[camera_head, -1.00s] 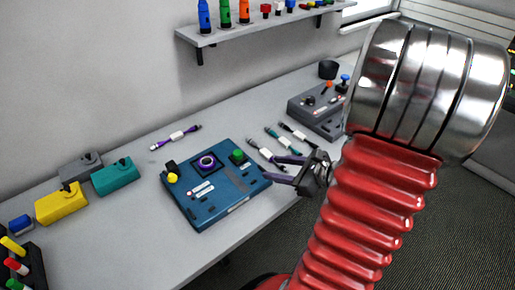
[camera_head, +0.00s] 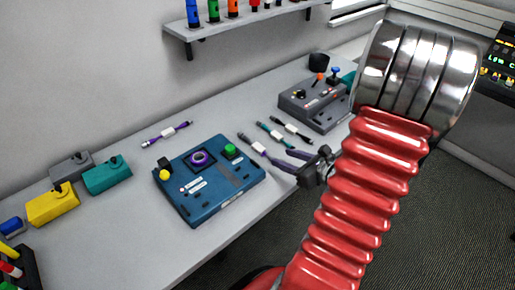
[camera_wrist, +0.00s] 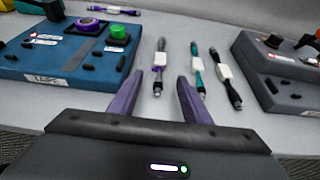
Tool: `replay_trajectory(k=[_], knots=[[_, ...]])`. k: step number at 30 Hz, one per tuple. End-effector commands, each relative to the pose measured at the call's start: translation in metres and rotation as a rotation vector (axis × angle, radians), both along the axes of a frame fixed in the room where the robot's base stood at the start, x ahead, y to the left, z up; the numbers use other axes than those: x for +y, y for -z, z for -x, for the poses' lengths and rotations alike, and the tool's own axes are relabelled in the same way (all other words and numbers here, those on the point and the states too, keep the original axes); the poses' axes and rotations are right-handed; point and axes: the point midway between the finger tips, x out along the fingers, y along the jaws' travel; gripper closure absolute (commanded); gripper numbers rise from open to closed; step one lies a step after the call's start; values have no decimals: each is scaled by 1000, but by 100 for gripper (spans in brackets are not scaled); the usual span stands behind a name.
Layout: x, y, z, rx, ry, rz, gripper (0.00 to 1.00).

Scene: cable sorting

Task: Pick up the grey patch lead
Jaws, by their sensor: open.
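Three short leads with white labels lie side by side on the grey bench right of the blue panel. My gripper (camera_head: 280,157) is open and empty, with purple fingers, near the lower ends of the leads.
The blue panel (camera_head: 225,193) with knobs stands left of my gripper. A grey control box (camera_head: 310,108) stands close on the right of the leads. Another purple lead (camera_head: 167,132) lies behind the panel. The bench's front edge drops off near my gripper.

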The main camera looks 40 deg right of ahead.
Motion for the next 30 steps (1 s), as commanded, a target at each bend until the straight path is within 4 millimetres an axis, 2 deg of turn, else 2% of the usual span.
replay_trajectory(k=[10,15,30], knots=[[2,16,-40,1,-4,0,56],[2,22,-53,1,-2,0,56],[2,24,-60,1,-2,1,56]])
